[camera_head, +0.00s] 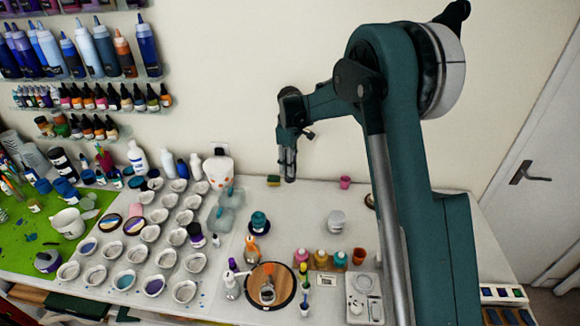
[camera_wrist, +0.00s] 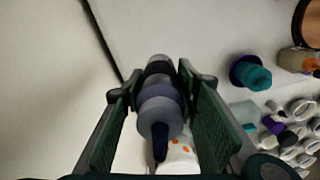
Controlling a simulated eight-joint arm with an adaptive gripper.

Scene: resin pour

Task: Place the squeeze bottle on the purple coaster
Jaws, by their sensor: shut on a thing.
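My gripper (camera_head: 288,165) is raised near the back wall, above the rear of the white table. In the wrist view its two green-padded fingers (camera_wrist: 165,105) are closed on a squeeze bottle (camera_wrist: 160,105) with a grey-blue collar and a dark blue nozzle pointing toward the camera. In the head view I cannot make the bottle out clearly at the gripper. A dark purple coaster (camera_head: 249,229) lies on the table below and left of the gripper, with a teal container (camera_head: 258,219) on it. The coaster (camera_wrist: 236,72) also shows in the wrist view, right of the fingers.
Many small white cups (camera_head: 150,233) fill the left. A round wooden board (camera_head: 284,271) and small bottles are in front. A pink cup (camera_head: 345,182) stands behind. Table around the coaster is fairly clear.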

